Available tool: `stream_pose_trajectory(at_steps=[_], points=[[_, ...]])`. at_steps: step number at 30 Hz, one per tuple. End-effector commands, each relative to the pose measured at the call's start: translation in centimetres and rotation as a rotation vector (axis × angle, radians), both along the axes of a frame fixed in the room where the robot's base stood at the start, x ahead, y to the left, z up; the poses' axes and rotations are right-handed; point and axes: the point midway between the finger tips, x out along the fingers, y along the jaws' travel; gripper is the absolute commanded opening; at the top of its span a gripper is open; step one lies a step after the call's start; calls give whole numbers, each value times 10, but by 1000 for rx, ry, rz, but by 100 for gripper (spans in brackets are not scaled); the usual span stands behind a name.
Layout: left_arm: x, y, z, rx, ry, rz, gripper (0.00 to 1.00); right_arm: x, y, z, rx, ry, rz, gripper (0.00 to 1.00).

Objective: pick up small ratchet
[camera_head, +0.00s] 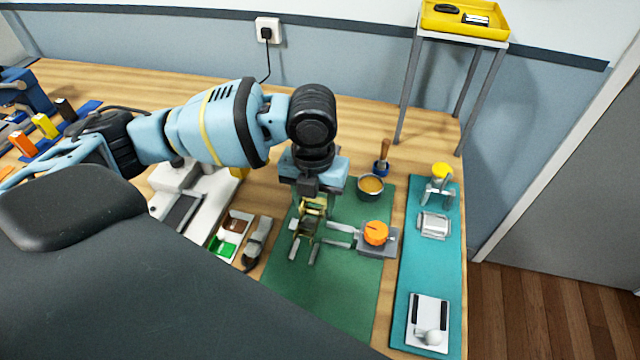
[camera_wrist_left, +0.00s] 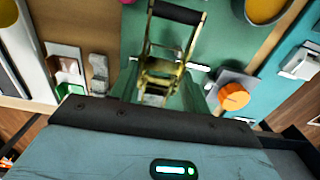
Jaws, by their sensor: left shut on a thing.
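The small ratchet (camera_head: 313,207), a gold-coloured metal frame, is in my left gripper (camera_head: 309,216) above the green mat (camera_head: 340,300). In the left wrist view the ratchet (camera_wrist_left: 162,68) shows a gold frame with a dark grip bar at its far end. My left gripper is shut on it, pointing down from the wrist; its fingertips are partly hidden by the ratchet. I cannot tell whether the ratchet touches the mat. My right gripper is not in view.
A grey block with an orange knob (camera_head: 376,232) is close to the right. A bowl (camera_head: 371,187) stands behind it. A teal mat (camera_head: 408,290) with metal parts lies further right. A small tray with green and brown pieces (camera_head: 231,235) is left. The mat's front is clear.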

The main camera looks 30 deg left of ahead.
Motion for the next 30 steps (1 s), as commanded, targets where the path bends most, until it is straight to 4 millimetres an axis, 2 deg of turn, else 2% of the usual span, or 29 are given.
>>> stream_pose_trajectory(at_steps=[1, 6, 13, 19, 30], points=[[-13, -3, 3, 0, -2, -4, 17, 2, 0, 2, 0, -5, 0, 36], [-52, -13, 6, 0, -2, -5, 17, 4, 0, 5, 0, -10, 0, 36], [-88, -23, 9, 0, -2, -2, 17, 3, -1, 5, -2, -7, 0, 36], [-103, -26, 10, 0, -1, 0, 17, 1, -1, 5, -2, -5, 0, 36], [-104, -27, 10, 0, -1, 1, 17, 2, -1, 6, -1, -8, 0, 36]])
